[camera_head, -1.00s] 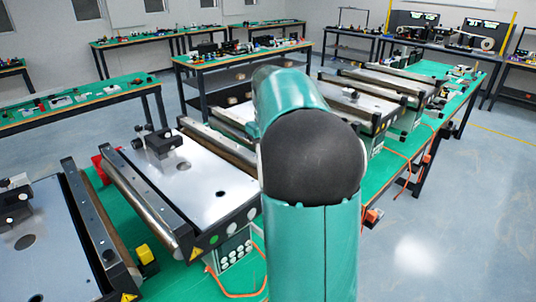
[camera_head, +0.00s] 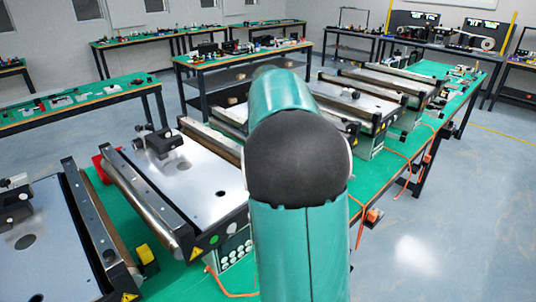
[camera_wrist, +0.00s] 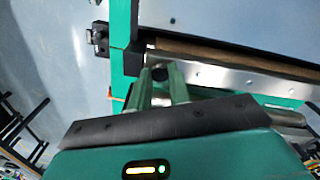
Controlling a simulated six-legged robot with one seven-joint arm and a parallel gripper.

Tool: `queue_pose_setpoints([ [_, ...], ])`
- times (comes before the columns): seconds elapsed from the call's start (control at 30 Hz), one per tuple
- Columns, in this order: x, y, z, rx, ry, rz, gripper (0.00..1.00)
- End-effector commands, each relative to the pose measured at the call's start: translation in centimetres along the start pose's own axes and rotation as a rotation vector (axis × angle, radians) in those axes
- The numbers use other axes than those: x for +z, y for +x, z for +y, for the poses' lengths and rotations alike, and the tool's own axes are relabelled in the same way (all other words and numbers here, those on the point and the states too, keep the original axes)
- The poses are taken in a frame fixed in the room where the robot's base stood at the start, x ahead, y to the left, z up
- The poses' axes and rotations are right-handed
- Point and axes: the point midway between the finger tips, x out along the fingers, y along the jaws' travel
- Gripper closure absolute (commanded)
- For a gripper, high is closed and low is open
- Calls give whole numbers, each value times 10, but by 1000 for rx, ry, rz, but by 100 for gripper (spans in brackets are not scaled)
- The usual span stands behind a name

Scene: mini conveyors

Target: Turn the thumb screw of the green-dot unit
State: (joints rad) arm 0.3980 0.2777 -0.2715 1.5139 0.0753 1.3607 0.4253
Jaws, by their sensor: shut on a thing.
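My gripper (camera_wrist: 160,74) shows in the wrist view, its two pale green fingers closed around a small dark round knob (camera_wrist: 160,73), which looks like a thumb screw. The knob sits at the end of a steel rail (camera_wrist: 215,72) beside a brown roller (camera_wrist: 230,54). In the head view a conveyor unit (camera_head: 190,190) with a grey top plate stands left of my arm. Round dots, one of them greenish (camera_head: 214,241), show on its front end. My arm hides my gripper and the gripped knob in the head view, so I cannot tell which unit the knob belongs to.
Another conveyor unit (camera_head: 40,260) stands at the left, with a yellow block (camera_head: 146,254) between the two. More units (camera_head: 360,100) line the green bench behind my arm. An orange cable (camera_head: 362,215) hangs at the bench edge. The floor (camera_head: 450,190) at right is clear.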

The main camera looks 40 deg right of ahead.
Motion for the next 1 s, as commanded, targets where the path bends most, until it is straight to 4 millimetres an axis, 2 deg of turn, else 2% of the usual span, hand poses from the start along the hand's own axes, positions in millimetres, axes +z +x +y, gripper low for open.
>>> queue_pose_setpoints([
  [0.7, 0, -2, -1, -3, 674, 2, 100],
  [1.0, -1, -2, -1, -3, 901, 3, 100],
])
